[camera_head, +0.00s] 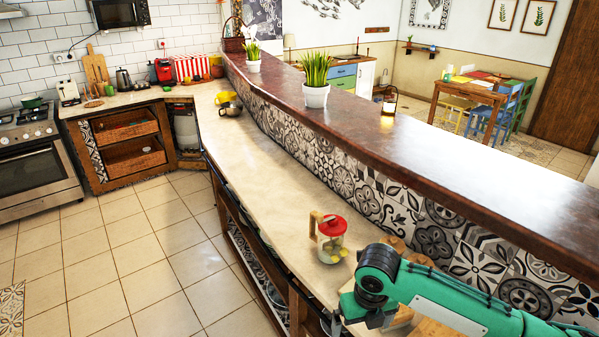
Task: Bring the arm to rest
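My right arm, green with dark joints, comes in from the lower right over the counter. My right gripper (362,322) is at the bottom edge of the head view, and its fingertips are cut off or hidden. I cannot tell whether it is open or shut, or whether it holds anything. My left arm and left gripper are not in view.
A glass jar with a red lid (331,241) stands on the pale counter (262,165), close behind my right gripper. Wooden items (394,244) lie partly hidden behind my arm. A raised dark ledge (430,140) runs along the right. The tiled floor (130,260) is clear.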

